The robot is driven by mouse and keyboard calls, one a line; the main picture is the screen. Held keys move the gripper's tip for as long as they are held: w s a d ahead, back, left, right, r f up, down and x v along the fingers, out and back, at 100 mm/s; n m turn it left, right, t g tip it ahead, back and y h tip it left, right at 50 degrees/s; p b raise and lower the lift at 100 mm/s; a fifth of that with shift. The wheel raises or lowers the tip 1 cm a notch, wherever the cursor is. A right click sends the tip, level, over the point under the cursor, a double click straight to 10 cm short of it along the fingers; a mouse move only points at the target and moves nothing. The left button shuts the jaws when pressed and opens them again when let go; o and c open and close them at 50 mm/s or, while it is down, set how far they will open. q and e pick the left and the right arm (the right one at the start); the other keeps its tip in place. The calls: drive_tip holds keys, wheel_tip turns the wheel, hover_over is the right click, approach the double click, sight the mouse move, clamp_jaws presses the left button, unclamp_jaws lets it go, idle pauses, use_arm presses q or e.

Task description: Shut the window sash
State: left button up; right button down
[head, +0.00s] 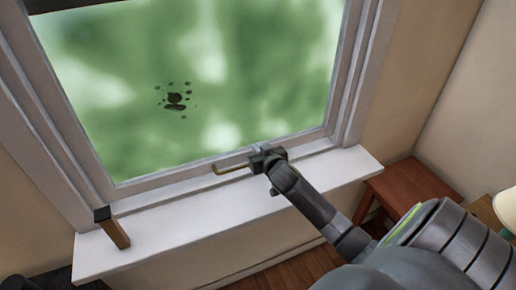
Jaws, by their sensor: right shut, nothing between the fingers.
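The window sash (150,190) has a pale frame around green, blurred glass, and its bottom rail runs just above the white sill. I cannot tell whether a gap is left beneath the rail. A brass handle (228,169) sticks out along the bottom rail. My right gripper (262,157) is shut with nothing between its fingers, at the right end of the handle and in front of the rail. It hides that end of the handle, and I cannot tell whether it touches it. My left gripper is not in view.
A wooden stick with a dark end (116,230) stands or leans at the left of the white sill (200,229). Dark spots (174,99) mark the glass. A reddish wooden stool (408,189) stands right of the sill, near a pale lampshade (506,208). The middle of the sill is clear.

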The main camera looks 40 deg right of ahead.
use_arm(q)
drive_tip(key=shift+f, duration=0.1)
use_arm(e)
drive_tip(key=shift+f, duration=0.25)
